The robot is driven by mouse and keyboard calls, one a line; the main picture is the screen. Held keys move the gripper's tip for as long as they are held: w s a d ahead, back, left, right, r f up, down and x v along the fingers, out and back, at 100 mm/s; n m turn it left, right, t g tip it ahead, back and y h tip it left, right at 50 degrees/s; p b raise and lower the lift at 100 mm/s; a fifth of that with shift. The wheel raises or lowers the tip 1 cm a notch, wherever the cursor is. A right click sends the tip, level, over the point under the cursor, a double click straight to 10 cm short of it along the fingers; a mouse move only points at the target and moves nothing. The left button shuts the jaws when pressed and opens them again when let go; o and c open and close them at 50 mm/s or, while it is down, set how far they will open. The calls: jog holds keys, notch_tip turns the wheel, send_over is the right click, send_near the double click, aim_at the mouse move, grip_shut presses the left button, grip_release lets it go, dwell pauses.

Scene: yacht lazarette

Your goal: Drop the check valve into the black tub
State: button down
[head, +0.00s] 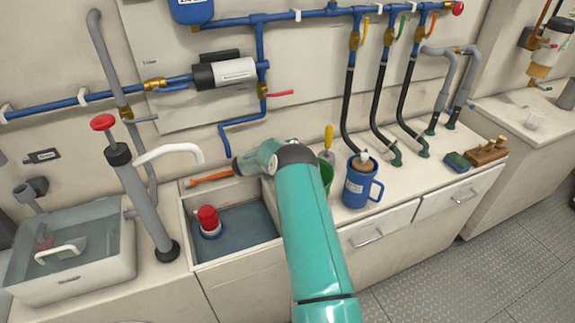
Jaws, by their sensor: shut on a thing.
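My teal arm reaches up from the bottom of the head view and bends left above the sink's back right corner. My gripper (243,165) shows only in part at the end of the arm, close to the wall side of the sink. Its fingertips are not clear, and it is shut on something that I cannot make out. I cannot pick out the check valve with certainty. No black tub shows in this view.
The sink (187,226) holds a red-topped part (208,219). An orange-handled tool (208,178) lies behind it. A clear bin (110,275) and upright hand pump (138,195) stand left. A green cup (327,176), blue mug (358,190) and hoses (378,95) are right.

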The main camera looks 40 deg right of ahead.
jog(key=c, duration=1)
grip_release()
jog(key=w+a, duration=0.1)
jog(key=a, duration=1.2)
jog(key=shift+w+a, duration=0.35)
jog(key=shift+s, duration=0.1)
